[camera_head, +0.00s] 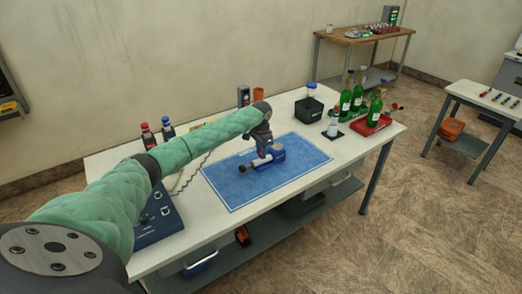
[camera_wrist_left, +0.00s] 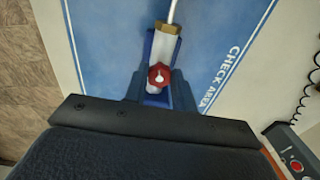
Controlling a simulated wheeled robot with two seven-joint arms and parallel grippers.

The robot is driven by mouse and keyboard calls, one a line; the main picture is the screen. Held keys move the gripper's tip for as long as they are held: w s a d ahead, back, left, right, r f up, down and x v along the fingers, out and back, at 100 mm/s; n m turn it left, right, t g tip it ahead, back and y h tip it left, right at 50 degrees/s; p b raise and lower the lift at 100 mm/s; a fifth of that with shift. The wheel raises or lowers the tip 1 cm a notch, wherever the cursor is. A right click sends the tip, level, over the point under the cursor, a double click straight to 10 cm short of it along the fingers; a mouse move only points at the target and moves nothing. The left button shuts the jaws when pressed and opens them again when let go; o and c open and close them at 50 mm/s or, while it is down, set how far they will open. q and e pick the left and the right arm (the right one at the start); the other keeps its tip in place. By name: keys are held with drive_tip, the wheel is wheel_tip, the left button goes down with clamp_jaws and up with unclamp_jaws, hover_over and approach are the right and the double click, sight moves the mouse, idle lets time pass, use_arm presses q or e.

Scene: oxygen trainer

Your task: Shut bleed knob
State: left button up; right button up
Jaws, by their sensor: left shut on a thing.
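A white fitting (camera_head: 256,162) with a dark round end (camera_head: 242,168) lies in a blue holder (camera_head: 278,153) on the blue mat (camera_head: 230,188). In the left wrist view, the bleed knob (camera_wrist_left: 160,77) is red with a white mark on top. It sits on the white body, below a brass-coloured collar (camera_wrist_left: 168,28) and a thin rod. My left gripper (camera_head: 262,157) points down over the fitting and is shut on the bleed knob. My right gripper is not in view.
Green bottles (camera_head: 357,98) stand by a red tray (camera_head: 370,125) at the table's right end, near a black box (camera_head: 309,110). A blue control box (camera_head: 158,215) with a coiled cord is at the left. The mat's right part is clear.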

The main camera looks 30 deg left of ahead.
use_arm(q)
drive_tip(key=m, duration=0.3)
drive_tip(key=shift+m+p, duration=0.4)
drive_tip(key=m, duration=0.2)
drive_tip(key=shift+w+m, duration=0.1)
drive_tip(key=shift+m, duration=0.2)
drive_tip(key=m, duration=0.4)
drive_tip(key=shift+a+m, duration=0.1)
drive_tip(key=shift+m, duration=0.2)
drive_tip(key=m, duration=0.2)
drive_tip(key=shift+w+m, duration=0.1)
drive_tip(key=shift+m, duration=0.3)
drive_tip(key=m, duration=0.2)
drive_tip(key=shift+m, duration=0.7)
drive_tip(key=shift+m+b, duration=0.4)
drive_tip(key=shift+m, duration=1.5)
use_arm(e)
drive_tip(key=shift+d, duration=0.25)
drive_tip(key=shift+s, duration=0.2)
